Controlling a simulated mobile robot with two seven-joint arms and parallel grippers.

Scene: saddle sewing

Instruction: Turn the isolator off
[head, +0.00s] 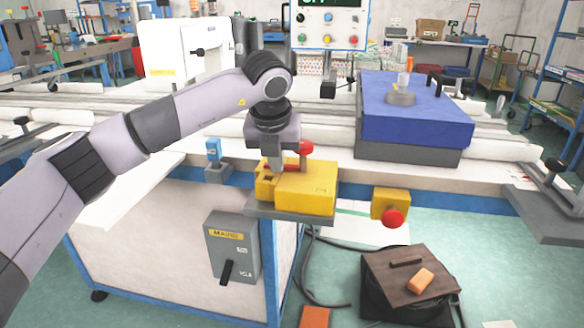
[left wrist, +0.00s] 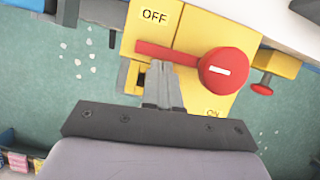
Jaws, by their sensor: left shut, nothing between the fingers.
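The isolator is a yellow box (head: 312,188) on a grey shelf at the table's front edge. It also fills the middle of the left wrist view (left wrist: 200,32), with an OFF label (left wrist: 154,15) at the top and an ON label (left wrist: 213,113) at the bottom. Its red handle (left wrist: 165,51) runs left from a round red knob (left wrist: 222,70) with a white mark. My left gripper (head: 275,164) points down over the box. Its fingers (left wrist: 162,72) are shut and empty, at the handle's lower side in the wrist view; contact is unclear. My right gripper is not in view.
A yellow box with a red button (head: 391,207) hangs right of the isolator. A small blue switch (head: 213,151) stands to its left. A grey box with a black handle (head: 232,248) is on the table's front panel. A blue-topped block (head: 418,112) sits behind right.

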